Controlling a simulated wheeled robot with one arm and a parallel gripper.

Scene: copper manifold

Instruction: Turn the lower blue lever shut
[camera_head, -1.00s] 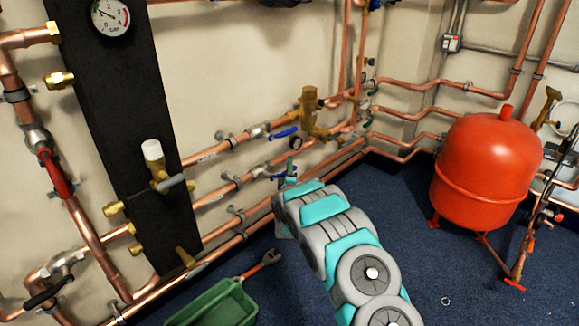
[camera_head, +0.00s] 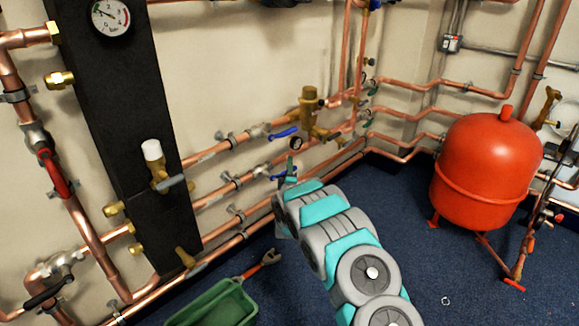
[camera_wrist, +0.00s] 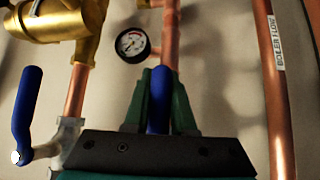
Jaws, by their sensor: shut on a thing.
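The lower blue lever (camera_head: 279,176) shows only in part in the head view, on a lower copper pipe at the wall, behind the tip of my arm. In the wrist view the lower blue lever (camera_wrist: 160,98) stands upright between the two green fingers of my gripper (camera_wrist: 159,84). My gripper is shut on it. The lever's pivot and valve body are hidden behind the gripper body. My gripper also shows in the head view (camera_head: 291,172), small and partly hidden. The upper blue lever (camera_head: 284,132) is on the pipe above, apart from my gripper; it also shows in the wrist view (camera_wrist: 26,110).
A small gauge (camera_wrist: 132,44) sits close beyond my fingers. A brass fitting (camera_head: 309,105) is above them. A labelled copper pipe (camera_wrist: 277,90) runs right of the gripper. A green tray (camera_head: 215,305) and a wrench (camera_head: 262,264) are on the floor. A red tank (camera_head: 487,165) stands right.

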